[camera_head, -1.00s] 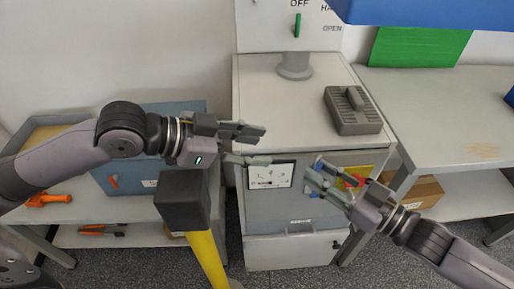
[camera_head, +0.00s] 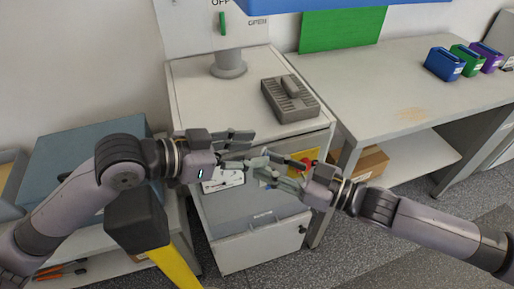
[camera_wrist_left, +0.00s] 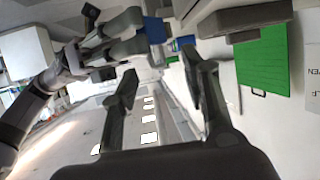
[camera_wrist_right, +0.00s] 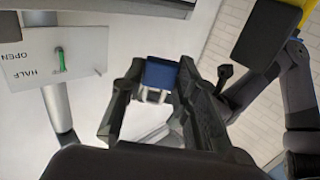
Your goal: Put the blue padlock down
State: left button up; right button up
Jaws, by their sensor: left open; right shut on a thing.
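The blue padlock (camera_wrist_right: 160,74) sits between the fingertips of my right gripper (camera_wrist_right: 161,88) in the right wrist view, with its metal shackle toward the palm. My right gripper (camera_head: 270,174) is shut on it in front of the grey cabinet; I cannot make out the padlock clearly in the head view. A blue patch (camera_wrist_left: 154,30) at the right gripper's fingers in the left wrist view looks like the padlock. My left gripper (camera_head: 244,148) is open and empty, and its fingers overlap the right gripper's in the head view. It also shows open in the left wrist view (camera_wrist_left: 160,70).
The cabinet top (camera_head: 205,95) carries a grey slotted block (camera_head: 290,100) and a post with a sign panel. A grey bench (camera_head: 365,100) at the right holds blue (camera_head: 444,64), green and purple boxes at its far end. Its near top is clear. A yellow post with a black head (camera_head: 136,220) stands in front.

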pick_arm(q)
jog(key=shift+x, duration=1.25)
jog(key=shift+c, duration=0.2)
grip_shut()
pick_arm(e)
jog(key=o, duration=1)
jog(key=shift+o, duration=0.2)
jog(key=shift+d, duration=0.1)
